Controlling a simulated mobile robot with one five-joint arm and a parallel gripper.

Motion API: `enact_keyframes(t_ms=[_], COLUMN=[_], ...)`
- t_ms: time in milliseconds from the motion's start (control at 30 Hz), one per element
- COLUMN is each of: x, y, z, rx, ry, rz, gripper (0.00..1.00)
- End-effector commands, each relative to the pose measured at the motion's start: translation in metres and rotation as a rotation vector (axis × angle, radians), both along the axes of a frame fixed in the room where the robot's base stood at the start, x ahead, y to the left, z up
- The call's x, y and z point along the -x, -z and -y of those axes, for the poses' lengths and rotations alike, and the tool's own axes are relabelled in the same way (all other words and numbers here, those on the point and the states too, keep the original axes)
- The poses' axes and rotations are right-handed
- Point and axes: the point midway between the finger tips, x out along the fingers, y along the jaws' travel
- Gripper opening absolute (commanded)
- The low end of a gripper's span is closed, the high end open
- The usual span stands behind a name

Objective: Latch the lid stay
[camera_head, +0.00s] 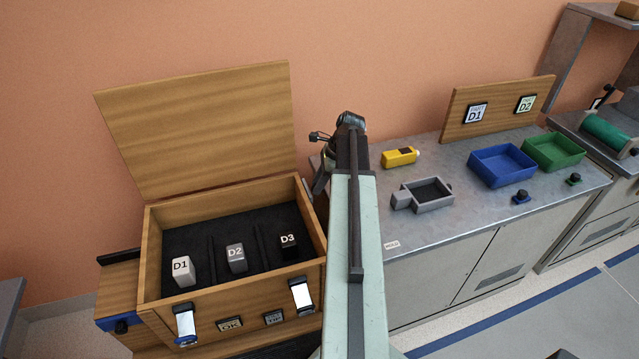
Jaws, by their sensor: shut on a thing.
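A wooden box (232,310) stands at the left with its lid (200,125) raised and leaning back by the wall. My gripper (319,186) is at the box's right rear corner, below the lid's right edge. It is shut on a small grey part there, which appears to be the lid stay (307,187). My own arm hides much of that side. Whether the stay is latched cannot be seen.
The box holds blocks marked D1 (182,273), D2 (236,258) and D3 (289,247). Two open metal latches hang on its front. A grey bench (430,235) at right carries a yellow device (400,157), a grey tray (412,206), blue (502,181) and green bins (552,165).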

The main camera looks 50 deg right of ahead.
Motion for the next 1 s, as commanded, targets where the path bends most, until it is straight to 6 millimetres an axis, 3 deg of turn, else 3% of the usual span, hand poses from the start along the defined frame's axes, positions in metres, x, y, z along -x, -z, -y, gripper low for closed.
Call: enact_keyframes(t_ms=[833, 1000], x=[0.003, -0.011], y=[0.001, 0.001], z=[-0.002, 0.008], rx=[-0.004, -0.003], ry=[-0.002, -0.003], rz=[-0.007, -0.006], gripper=[0.00, 0.00])
